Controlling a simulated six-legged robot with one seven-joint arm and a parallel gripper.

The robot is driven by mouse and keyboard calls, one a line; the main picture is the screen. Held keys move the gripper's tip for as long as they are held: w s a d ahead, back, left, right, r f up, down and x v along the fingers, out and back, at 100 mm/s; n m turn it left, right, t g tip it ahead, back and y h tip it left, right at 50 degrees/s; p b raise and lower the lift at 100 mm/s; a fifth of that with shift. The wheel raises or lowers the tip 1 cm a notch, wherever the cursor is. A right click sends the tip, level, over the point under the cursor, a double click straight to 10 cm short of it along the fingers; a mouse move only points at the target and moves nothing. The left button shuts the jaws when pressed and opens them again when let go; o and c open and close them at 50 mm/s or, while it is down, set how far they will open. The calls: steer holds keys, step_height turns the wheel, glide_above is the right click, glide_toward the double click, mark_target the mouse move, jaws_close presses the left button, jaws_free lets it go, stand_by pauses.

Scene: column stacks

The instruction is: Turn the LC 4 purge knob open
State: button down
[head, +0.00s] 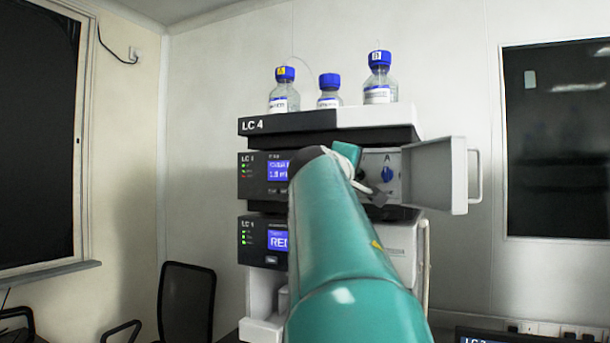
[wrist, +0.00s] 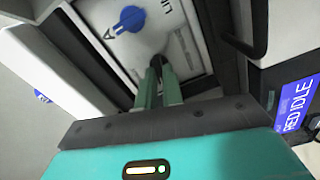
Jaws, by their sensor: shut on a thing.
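The LC 4 stack (head: 262,124) stands ahead with its pump compartment open. A blue knob marked A (head: 387,175) is on the panel inside; it also shows in the wrist view (wrist: 130,18), apart from my fingers. My gripper (head: 378,197) is at the panel just below that blue knob.
The open compartment door (head: 432,175) with its handle juts out to the right. Several blue-capped bottles (head: 379,80) stand on top of the stack. A lower module (head: 263,242) has a lit screen. A dark chair (head: 187,303) stands at the left.

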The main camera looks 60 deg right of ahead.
steer(key=shift+f+n, duration=0.1)
steer(key=shift+n, duration=0.8)
steer(key=shift+d, duration=0.1)
steer(key=c, duration=1.5)
jaws_free()
steer(key=shift+c, duration=0.2)
steer(key=s+a, duration=0.2)
steer(key=a, duration=1.1)
steer(key=shift+a, duration=0.35)
steer(key=shift+s, duration=0.1)
